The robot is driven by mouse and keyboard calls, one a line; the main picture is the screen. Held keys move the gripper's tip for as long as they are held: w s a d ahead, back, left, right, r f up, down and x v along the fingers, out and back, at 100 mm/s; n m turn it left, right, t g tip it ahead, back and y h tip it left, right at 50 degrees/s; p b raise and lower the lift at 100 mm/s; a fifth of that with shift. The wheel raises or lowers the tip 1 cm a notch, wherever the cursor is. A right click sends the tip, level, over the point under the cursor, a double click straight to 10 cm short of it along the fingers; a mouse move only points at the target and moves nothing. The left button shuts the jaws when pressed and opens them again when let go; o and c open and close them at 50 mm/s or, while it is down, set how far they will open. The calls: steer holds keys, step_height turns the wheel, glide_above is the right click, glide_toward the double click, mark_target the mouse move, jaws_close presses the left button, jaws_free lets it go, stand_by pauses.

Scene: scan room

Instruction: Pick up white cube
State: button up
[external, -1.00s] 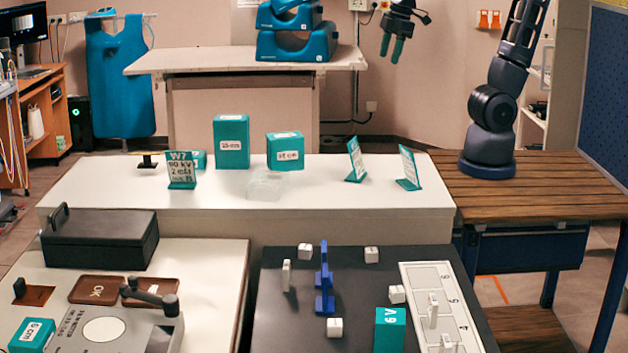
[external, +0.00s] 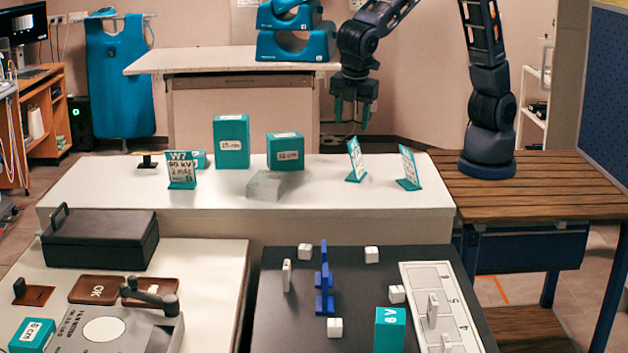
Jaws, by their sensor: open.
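Several small white cubes lie on the dark table: one at the back left (external: 305,251), one at the back right (external: 372,254), one at the right beside the numbered panel (external: 397,294) and one near the front (external: 335,327). Marks on their faces are too small to read. Which one the task names I cannot tell. My gripper (external: 352,115) is open and empty, fingers pointing down, in the air above the back of the white bench and well away from the cubes.
A blue stepped stand (external: 324,280) and a white upright piece (external: 287,275) stand among the cubes. A teal 6V block (external: 390,330) is at front right. Teal boxes (external: 231,142), a translucent block (external: 266,186) and tilted cards (external: 356,160) stand on the white bench (external: 330,195).

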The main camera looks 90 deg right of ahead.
steer(key=s+a+f+n+h, duration=0.1)
steer(key=a+f+n, duration=0.2)
steer(key=a+f, duration=0.75)
steer(key=n+h, duration=0.1)
steer(key=n, duration=0.2)
glide_toward(372, 250)
steer(key=shift+x, duration=4.4)
steer(key=c, duration=1)
steer(key=shift+c, duration=0.2)
steer(key=shift+r, duration=0.1)
